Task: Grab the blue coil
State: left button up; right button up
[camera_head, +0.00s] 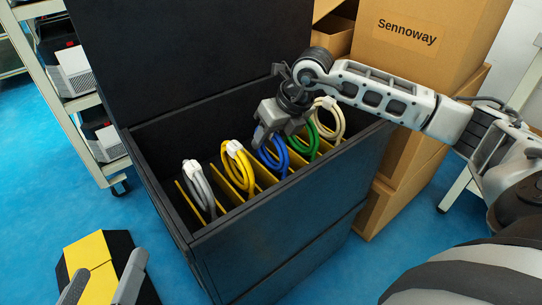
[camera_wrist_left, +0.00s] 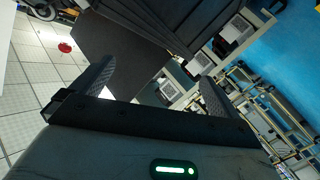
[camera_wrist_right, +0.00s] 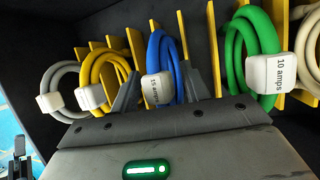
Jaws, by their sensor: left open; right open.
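The blue coil (camera_head: 273,155) stands in a slot of the open black bin (camera_head: 240,222), between the yellow coil (camera_head: 238,166) and the green coil (camera_head: 305,142). My right gripper (camera_head: 264,132) is open at the top of the blue coil. In the right wrist view, the blue coil (camera_wrist_right: 162,62) with its white label lies between the open fingers of that gripper (camera_wrist_right: 160,82). Contact cannot be told. My left gripper (camera_head: 102,277) is open and empty at the lower left, away from the bin; it also shows in the left wrist view (camera_wrist_left: 157,85).
A grey coil (camera_head: 198,188) and a cream coil (camera_head: 329,120) stand in the same bin, with yellow dividers (camera_wrist_right: 187,62) between slots. The raised black lid (camera_head: 190,50) is behind. Cardboard boxes (camera_head: 405,75) stand right, and a shelf cart (camera_head: 75,95) left.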

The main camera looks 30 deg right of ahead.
jog(key=shift+w+a+f, duration=0.1)
jog(key=shift+w+f, duration=0.1)
jog(key=shift+f, duration=0.3)
grip_shut()
pick_arm(q)
jog(key=shift+w+r, duration=0.1)
jog(key=shift+r, duration=0.4)
jog(key=shift+d, duration=0.1)
pick_arm(e)
jog(key=shift+r, duration=0.1)
